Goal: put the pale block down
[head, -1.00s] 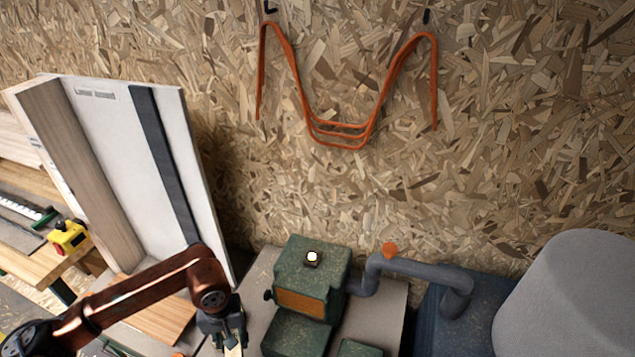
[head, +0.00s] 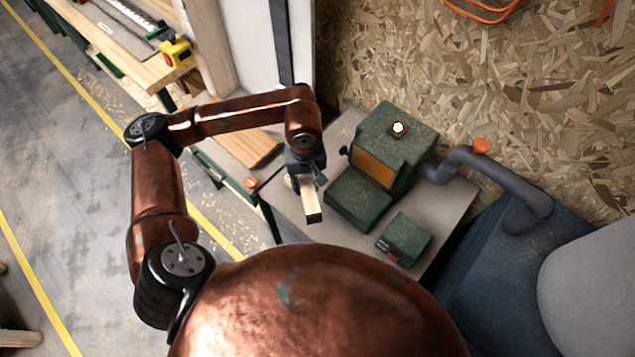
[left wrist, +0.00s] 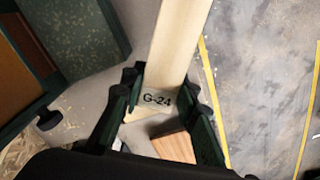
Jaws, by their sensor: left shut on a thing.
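The pale block (head: 313,209) is a long light-wood piece held below my left gripper (head: 307,184), over the left part of a grey tabletop (head: 345,233). In the left wrist view the block (left wrist: 179,45) carries the label "G-24" and runs up between the two dark green fingers of the gripper (left wrist: 165,103), which are shut on it. I cannot tell whether the block touches the tabletop. My right gripper is not in view.
A green machine (head: 400,150) with an orange panel and a small green box (head: 404,238) stand right of the block. A grey pipe (head: 495,170) leads right from the machine. A wooden board (head: 245,150) lies behind left. Bare tabletop shows around the block.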

